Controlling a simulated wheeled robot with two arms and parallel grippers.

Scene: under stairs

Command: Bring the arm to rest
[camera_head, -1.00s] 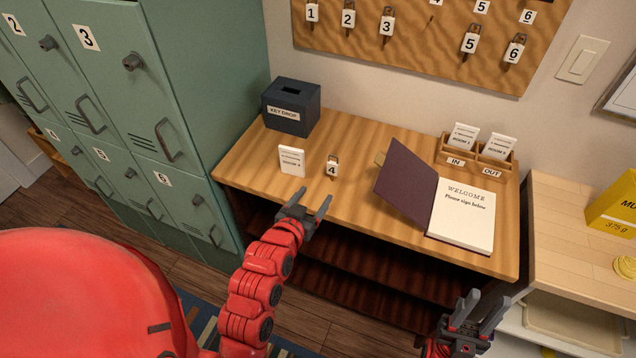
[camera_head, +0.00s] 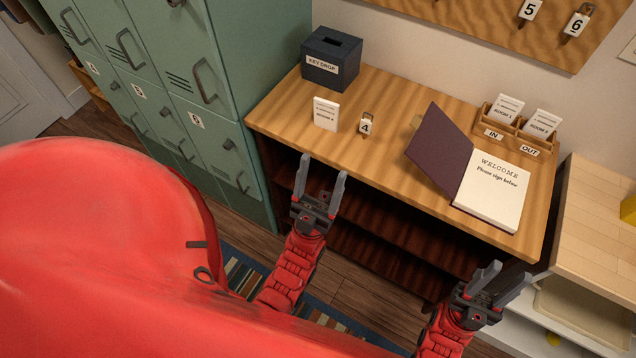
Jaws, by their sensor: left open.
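My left gripper (camera_head: 321,184) is open and empty. It is in front of the wooden desk (camera_head: 372,95), below its front edge in the picture, with its fingers pointing up toward the desk. My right gripper (camera_head: 502,280) is at the lower right, in front of the desk's right end. Its fingers are apart and nothing shows between them.
The desk also holds a dark key drop box (camera_head: 331,58), an open welcome book (camera_head: 491,191) and an in/out card holder (camera_head: 513,130). Green lockers (camera_head: 261,60) stand at left. A light wooden unit (camera_head: 600,215) is at right.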

